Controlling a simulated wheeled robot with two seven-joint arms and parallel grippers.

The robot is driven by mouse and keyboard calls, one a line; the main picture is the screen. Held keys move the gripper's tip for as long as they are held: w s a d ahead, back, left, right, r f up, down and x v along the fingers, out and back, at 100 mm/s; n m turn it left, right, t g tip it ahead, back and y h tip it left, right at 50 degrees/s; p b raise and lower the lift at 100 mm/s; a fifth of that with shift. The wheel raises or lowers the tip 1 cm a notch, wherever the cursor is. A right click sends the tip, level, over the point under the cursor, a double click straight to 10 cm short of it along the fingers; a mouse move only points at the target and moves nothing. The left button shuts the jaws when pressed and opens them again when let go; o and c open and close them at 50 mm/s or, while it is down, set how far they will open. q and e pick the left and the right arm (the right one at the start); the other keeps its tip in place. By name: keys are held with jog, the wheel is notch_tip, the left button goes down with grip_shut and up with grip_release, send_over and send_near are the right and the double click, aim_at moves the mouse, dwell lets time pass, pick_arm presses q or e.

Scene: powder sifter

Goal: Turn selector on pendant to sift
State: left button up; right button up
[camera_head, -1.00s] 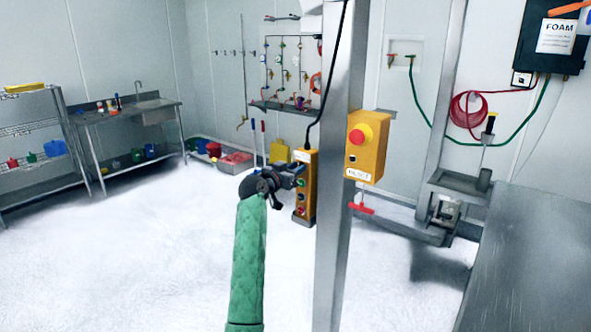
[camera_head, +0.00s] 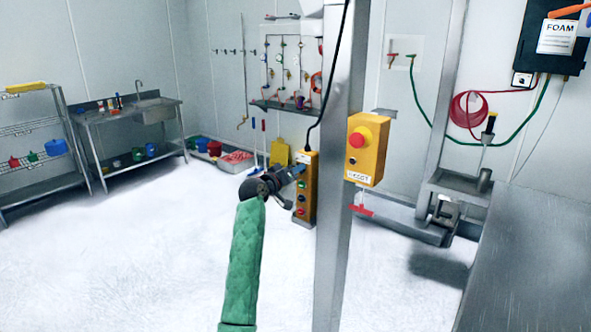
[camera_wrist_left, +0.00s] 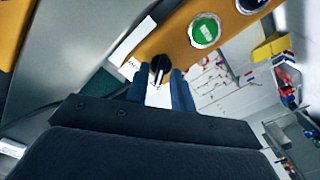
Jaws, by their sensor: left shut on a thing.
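The yellow pendant (camera_head: 308,205) hangs beside the steel post, with several buttons down its front. In the left wrist view the pendant (camera_wrist_left: 178,42) shows a black selector knob (camera_wrist_left: 160,63), a white label and a green button. My left gripper (camera_head: 297,171) is at the upper part of the pendant. In the left wrist view the left gripper's two blue fingers (camera_wrist_left: 160,82) straddle the knob and are shut on it. The knob is hidden by the gripper in the head view, and its exact setting cannot be read. My right gripper is not in view.
The steel post (camera_head: 334,200) stands just right of the pendant. A yellow box with a red stop button (camera_head: 361,136) is on its right side. A steel table (camera_head: 535,245) is at the right. The floor (camera_head: 140,255) at the left is clear.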

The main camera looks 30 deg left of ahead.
pick_arm(q)
jog(key=shift+f+n+p, duration=0.1)
jog(key=shift+n+p, duration=0.2)
jog(key=shift+n, duration=0.8)
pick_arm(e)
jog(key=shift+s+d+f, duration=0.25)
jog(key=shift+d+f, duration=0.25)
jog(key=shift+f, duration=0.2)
pick_arm(q)
jog(key=o, duration=0.7)
jog(key=shift+c, duration=0.2)
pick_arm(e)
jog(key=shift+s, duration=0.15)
